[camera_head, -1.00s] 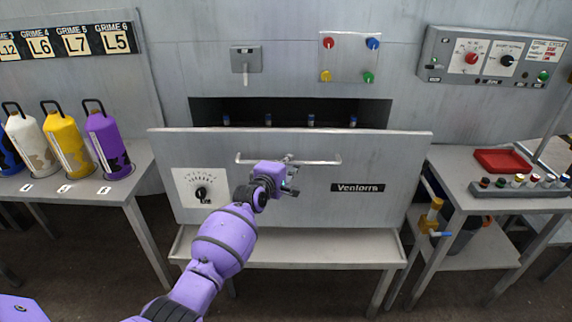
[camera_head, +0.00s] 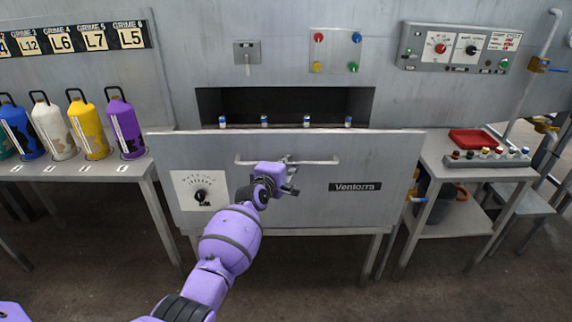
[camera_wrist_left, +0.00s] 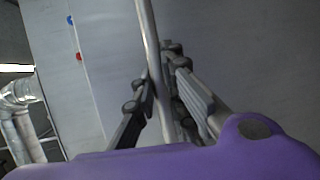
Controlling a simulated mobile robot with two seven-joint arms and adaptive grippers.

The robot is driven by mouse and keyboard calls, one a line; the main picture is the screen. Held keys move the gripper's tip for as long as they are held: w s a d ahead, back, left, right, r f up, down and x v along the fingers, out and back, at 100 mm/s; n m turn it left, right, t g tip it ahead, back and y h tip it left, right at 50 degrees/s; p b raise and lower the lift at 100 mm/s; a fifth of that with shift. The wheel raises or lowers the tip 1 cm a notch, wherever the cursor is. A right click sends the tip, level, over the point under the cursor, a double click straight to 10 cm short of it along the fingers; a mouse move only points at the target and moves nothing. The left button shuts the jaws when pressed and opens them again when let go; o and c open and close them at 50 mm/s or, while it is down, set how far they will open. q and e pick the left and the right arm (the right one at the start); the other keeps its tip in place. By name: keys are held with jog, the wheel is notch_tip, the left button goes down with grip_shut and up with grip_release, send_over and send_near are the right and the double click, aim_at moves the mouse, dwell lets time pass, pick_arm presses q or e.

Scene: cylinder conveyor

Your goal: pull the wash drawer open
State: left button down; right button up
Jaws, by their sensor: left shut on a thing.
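The wash drawer (camera_head: 300,205) has a grey front panel with a dial at its left and a "Ventorra" label at its right. Its front stands out from the dark wall opening behind it. A horizontal bar handle (camera_head: 325,161) runs along the upper front. My left gripper (camera_head: 290,178) is shut on the handle near its middle. In the left wrist view the handle bar (camera_wrist_left: 150,45) passes between the fingers of the left gripper (camera_wrist_left: 163,100). The drawer's inside is mostly hidden by its front. My right gripper is not in view.
Several small blue-capped cylinders (camera_head: 307,121) stand in the opening. Left is a table (camera_head: 90,172) with coloured bottles. Right is a table (camera_head: 440,172) with a red tray (camera_head: 472,139) and a rack of small parts. The floor before the drawer is clear.

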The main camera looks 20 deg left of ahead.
pick_arm(q)
jog(key=shift+s+r, duration=0.15)
jog(key=shift+s, duration=0.2)
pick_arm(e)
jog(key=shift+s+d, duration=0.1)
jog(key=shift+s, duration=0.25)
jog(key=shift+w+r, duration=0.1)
pick_arm(q)
jog(key=c, duration=1.8)
grip_release()
jog(key=v, duration=1.2)
